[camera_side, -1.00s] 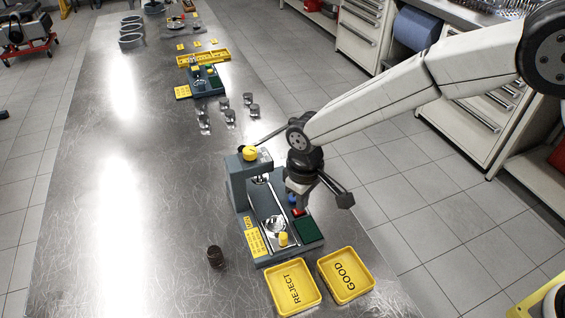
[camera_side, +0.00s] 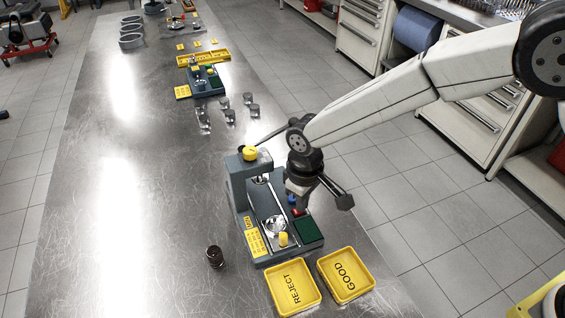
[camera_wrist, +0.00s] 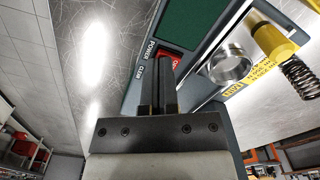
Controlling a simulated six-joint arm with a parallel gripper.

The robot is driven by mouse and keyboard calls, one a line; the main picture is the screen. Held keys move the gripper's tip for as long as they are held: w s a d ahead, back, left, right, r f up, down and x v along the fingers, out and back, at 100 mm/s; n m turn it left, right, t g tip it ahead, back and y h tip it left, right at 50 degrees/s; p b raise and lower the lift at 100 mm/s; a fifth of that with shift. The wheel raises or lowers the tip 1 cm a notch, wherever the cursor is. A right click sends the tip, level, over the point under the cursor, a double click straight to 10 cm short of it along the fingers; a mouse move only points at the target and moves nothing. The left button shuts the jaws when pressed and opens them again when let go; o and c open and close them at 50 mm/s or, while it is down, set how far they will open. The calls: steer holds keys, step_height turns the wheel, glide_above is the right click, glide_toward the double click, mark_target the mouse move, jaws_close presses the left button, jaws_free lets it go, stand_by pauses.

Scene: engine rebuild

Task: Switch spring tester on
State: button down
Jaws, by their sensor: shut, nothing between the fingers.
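The spring tester (camera_side: 238,178) is a grey bench unit with a column, a yellow knob on top and a dark green screen (camera_side: 306,229). Its red switch (camera_wrist: 175,61), beside the POWER label, shows in the wrist view just past my fingertips and is partly covered by them. My gripper (camera_side: 303,209) is shut and empty, pointing down over the switch area. It also shows in the wrist view (camera_wrist: 165,75). I cannot tell whether the fingertips touch the switch or which way it is set. The screen (camera_wrist: 190,20) looks blank. A blue button (camera_side: 293,199) sits beside the red switch.
Yellow REJECT (camera_side: 281,302) and GOOD (camera_side: 355,292) trays stand in front of the tester. A dark coil spring (camera_side: 215,257) stands to its left. Several metal parts (camera_side: 229,116) and another station (camera_side: 205,82) lie farther back.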

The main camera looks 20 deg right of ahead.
steer(key=shift+r, duration=3.35)
steer(key=s+d+r+m+t, duration=0.1)
steer(key=s+d+r+m, duration=0.15)
steer(key=d, duration=1.25)
steer(key=s+d+f+m+t, duration=0.1)
steer(key=s+d+f+m, duration=0.1)
steer(key=s+d, duration=0.9)
steer(key=shift+s+d+m+t, duration=0.35)
steer(key=shift+s+m, duration=0.1)
steer(key=shift+m, duration=0.3)
steer(key=shift+w+r, duration=0.1)
steer(key=w+a+r+m+g, duration=0.2)
steer(key=w+a+r+m, duration=0.2)
steer(key=w+a+m, duration=0.65)
steer(key=w+a+r+m, duration=0.1)
steer(key=w+a+m, duration=0.1)
steer(key=a, duration=0.6)
steer(key=w+a+r+m, duration=0.1)
steer(key=a+m, duration=0.4)
steer(key=a, duration=0.3)
steer(key=shift+w+r+g, duration=0.3)
steer(key=shift+w+g, duration=0.05)
